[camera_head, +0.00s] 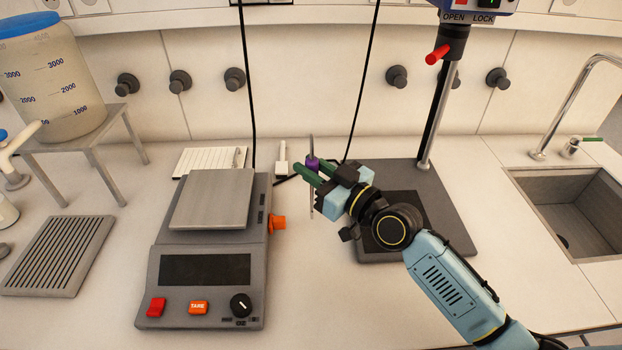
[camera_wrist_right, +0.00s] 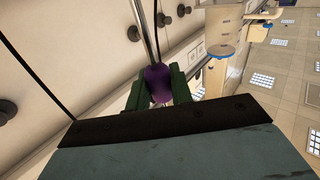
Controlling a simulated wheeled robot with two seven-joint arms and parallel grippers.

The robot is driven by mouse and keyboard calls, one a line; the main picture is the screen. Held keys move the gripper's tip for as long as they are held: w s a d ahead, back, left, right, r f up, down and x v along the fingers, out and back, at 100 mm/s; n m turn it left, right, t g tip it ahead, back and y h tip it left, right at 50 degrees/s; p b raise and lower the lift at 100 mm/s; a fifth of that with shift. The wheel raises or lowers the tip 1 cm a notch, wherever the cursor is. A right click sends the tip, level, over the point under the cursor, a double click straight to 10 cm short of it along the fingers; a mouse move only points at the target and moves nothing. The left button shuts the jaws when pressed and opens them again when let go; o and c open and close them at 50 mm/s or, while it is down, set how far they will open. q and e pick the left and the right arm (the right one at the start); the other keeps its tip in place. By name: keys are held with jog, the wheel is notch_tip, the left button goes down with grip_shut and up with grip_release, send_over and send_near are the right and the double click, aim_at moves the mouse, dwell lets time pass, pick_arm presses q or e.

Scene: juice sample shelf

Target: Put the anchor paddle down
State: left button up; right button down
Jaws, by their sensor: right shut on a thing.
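The anchor paddle shows in the head view as a thin metal shaft with a purple collar (camera_head: 312,163). It stands roughly upright left of the stirrer stand, and its lower end shows below the fingers. My right gripper (camera_head: 309,170) has its green fingers shut on the paddle at the collar. In the right wrist view the purple collar (camera_wrist_right: 159,84) sits between the green fingers (camera_wrist_right: 160,97), with the shaft running up from it. I cannot tell whether the paddle's lower end touches the bench. My left gripper is not in view.
A balance (camera_head: 208,275) with a metal pan stands just left of the paddle. A white ribbed pad (camera_head: 205,160) and a small white item (camera_head: 282,160) lie behind. The stirrer stand (camera_head: 455,215) is right, the sink (camera_head: 580,205) far right. Bench in front of the paddle is clear.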

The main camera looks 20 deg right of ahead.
jog(key=shift+f, duration=0.9)
jog(key=shift+f+b, duration=0.1)
jog(key=shift+b, duration=0.2)
jog(key=c, duration=1.2)
grip_release()
jog(key=shift+c, duration=0.2)
jog(key=b+v, duration=0.1)
jog(key=v, duration=1.1)
